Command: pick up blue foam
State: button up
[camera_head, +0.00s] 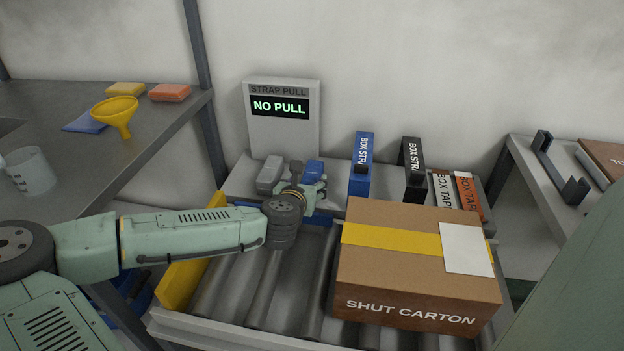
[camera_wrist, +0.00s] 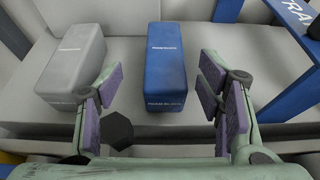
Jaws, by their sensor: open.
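The blue foam block (camera_wrist: 166,62) lies on a pale shelf in the wrist view, long side running away from me, with small print on it. It also shows in the head view (camera_head: 314,168), partly hidden by my gripper (camera_head: 312,190). In the wrist view my gripper (camera_wrist: 157,82) is open, with purple pads on its fingers. The block's near end sits between the two fingers as seen there, closer to the right one. Nothing is held. I cannot tell how high the fingers are above the shelf.
A grey block (camera_wrist: 72,62) lies left of the blue one, near the left finger. A blue strap box (camera_head: 360,165) and a black one (camera_head: 412,170) stand to the right. A closed carton (camera_head: 400,275) sits on the rollers in front. A sign panel (camera_head: 283,130) stands behind.

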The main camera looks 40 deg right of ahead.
aim_at(311, 174)
jog(key=x, duration=0.3)
jog(key=p+x, duration=0.1)
jog(key=x, duration=0.1)
jog(key=shift+d+r, duration=0.25)
jog(key=shift+d, duration=0.05)
jog(key=shift+s, duration=0.1)
jog(key=shift+c, duration=0.2)
jog(key=c, duration=0.9)
